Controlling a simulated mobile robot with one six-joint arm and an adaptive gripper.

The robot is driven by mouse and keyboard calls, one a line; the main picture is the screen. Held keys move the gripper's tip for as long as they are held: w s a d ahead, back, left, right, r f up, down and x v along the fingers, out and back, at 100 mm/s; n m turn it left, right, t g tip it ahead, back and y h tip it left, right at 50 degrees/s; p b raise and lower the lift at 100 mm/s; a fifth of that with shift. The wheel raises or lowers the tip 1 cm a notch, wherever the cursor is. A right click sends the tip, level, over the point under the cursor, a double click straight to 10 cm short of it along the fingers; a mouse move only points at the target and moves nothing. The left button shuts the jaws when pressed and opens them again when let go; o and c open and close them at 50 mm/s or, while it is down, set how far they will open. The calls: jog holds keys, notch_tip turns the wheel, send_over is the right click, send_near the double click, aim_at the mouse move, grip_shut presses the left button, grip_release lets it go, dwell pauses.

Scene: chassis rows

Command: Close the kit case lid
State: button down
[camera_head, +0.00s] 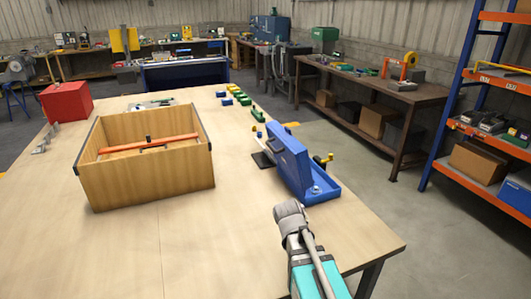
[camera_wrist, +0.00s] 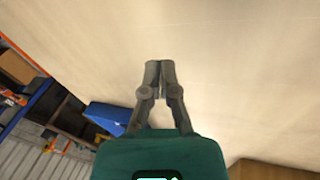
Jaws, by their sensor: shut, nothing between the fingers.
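The blue kit case (camera_head: 322,191) sits near the right edge of the wooden table, its lid (camera_head: 287,158) standing raised along the left side of the base. A metal fitting shows at the near end of the base. In the wrist view a blue part of the case (camera_wrist: 108,115) shows at lower left, partly hidden behind my gripper. My gripper (camera_wrist: 160,68) is shut and empty, with bare tabletop behind its fingers. In the head view my arm enters from the bottom and ends just nearer than the case, apart from it in the picture.
An open wooden box (camera_head: 150,185) with an orange-handled tool stands left of the case. A dark pad (camera_head: 263,159) lies beside the lid. Several green, blue and yellow pieces lie toward the far right edge. A red box (camera_head: 66,102) stands far left. The near tabletop is clear.

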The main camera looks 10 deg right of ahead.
jog(key=w+a+r+n+t+h+b, duration=0.1)
jog(key=w+a+r+n+t+h, duration=0.15)
jog(key=w, duration=0.65)
jog(key=w+a+r+n+t+h+b, duration=0.15)
jog(key=w+r+t+h, duration=0.25)
jog(key=w, duration=0.4)
jog(key=w+a+r+n+t, duration=0.7)
jog(key=w+a, duration=0.3)
jog(key=a, duration=0.2)
jog(key=shift+a+r+t+b, duration=0.2)
jog(key=shift+r+t+b, duration=0.15)
jog(key=shift+r, duration=0.45)
jog(key=shift+w+d, duration=0.1)
jog(key=shift+w, duration=0.1)
jog(key=s+d+f+x, duration=0.1)
jog(key=d+x, duration=0.1)
jog(key=x, duration=1)
jog(key=shift+d+r+p, duration=0.3)
jog(key=shift+r+p, duration=0.05)
jog(key=shift+p, duration=0.05)
jog(key=shift+a+r+y+p, duration=0.2)
jog(key=shift+y+p, duration=0.05)
jog(key=shift+p, duration=0.05)
